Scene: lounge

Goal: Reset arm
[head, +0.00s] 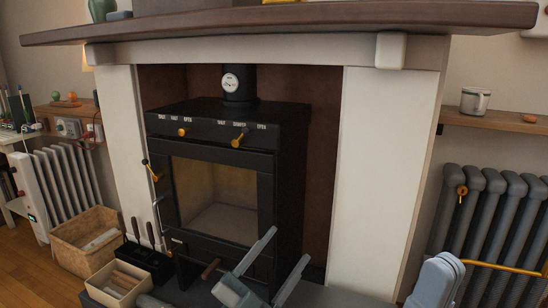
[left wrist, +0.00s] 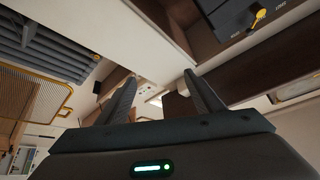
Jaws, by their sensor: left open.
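My left gripper (head: 289,244) is at the bottom middle of the head view, in front of the lower part of the black stove (head: 215,185). Its two grey fingers are spread apart with nothing between them. In the left wrist view the same gripper (left wrist: 160,76) shows both fingers apart and empty. A rounded grey part of my own body shows at the lower right of the head view. No jaws of my right gripper can be seen.
The stove stands in a white fireplace surround (head: 385,165) under a wooden mantel (head: 280,20). A grey radiator (head: 490,225) is at right, below a shelf with a mug (head: 474,100). A wicker basket (head: 85,235) and a wooden box (head: 118,284) are at lower left.

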